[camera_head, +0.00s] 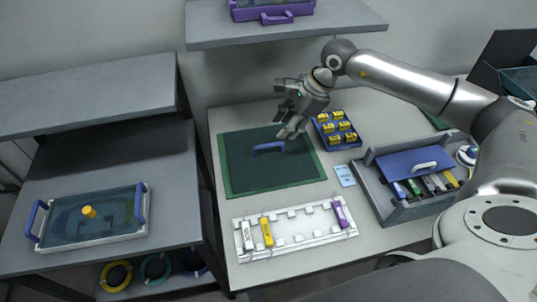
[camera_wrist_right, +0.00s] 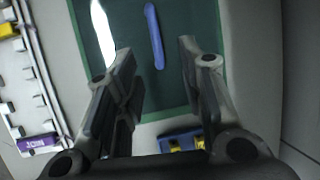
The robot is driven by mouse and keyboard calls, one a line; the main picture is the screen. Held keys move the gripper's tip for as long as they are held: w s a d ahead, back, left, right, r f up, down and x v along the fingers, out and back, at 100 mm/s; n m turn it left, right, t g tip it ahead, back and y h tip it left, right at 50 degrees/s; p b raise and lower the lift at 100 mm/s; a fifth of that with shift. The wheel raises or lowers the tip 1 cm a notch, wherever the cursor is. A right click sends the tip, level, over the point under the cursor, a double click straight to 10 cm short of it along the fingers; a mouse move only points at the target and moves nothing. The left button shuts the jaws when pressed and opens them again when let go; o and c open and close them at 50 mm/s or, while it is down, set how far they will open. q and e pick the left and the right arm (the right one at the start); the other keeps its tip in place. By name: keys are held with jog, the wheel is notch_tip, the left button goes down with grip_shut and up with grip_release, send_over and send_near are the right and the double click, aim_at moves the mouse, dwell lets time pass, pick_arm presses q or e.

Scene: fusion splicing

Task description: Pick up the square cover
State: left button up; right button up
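The square cover (camera_head: 245,172) is a dark panel with a green rim, lying flat on the light table. A blue bar handle (camera_head: 268,149) stands on it; the handle also shows in the wrist view (camera_wrist_right: 154,35). My right gripper (camera_head: 286,123) is above the far right part of the cover, its fingers pointing down. In the wrist view its fingers (camera_wrist_right: 148,62) are spread, with the handle in the gap between them in the picture. Nothing is held, and the gripper looks apart from the handle. My left gripper is not in view.
A blue tray (camera_head: 322,121) of yellow pieces is right of the cover. A white rack (camera_head: 290,240) with slots is in front. A grey toolbox (camera_head: 400,212) stands right. A shelf (camera_head: 345,24) overhangs behind. A clear-lidded case (camera_head: 110,211) is on the left bench.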

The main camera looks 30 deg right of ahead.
aim_at(275, 144)
jog(key=x, duration=0.4)
jog(key=p+x, duration=0.2)
jog(key=x, duration=0.1)
jog(key=shift+s+a, duration=0.1)
jog(key=shift+s, duration=0.15)
jog(key=shift+w+a+f, duration=0.1)
jog(key=shift+w+f, duration=0.1)
jog(key=shift+f, duration=0.35)
grip_shut()
jog(key=shift+r, duration=0.1)
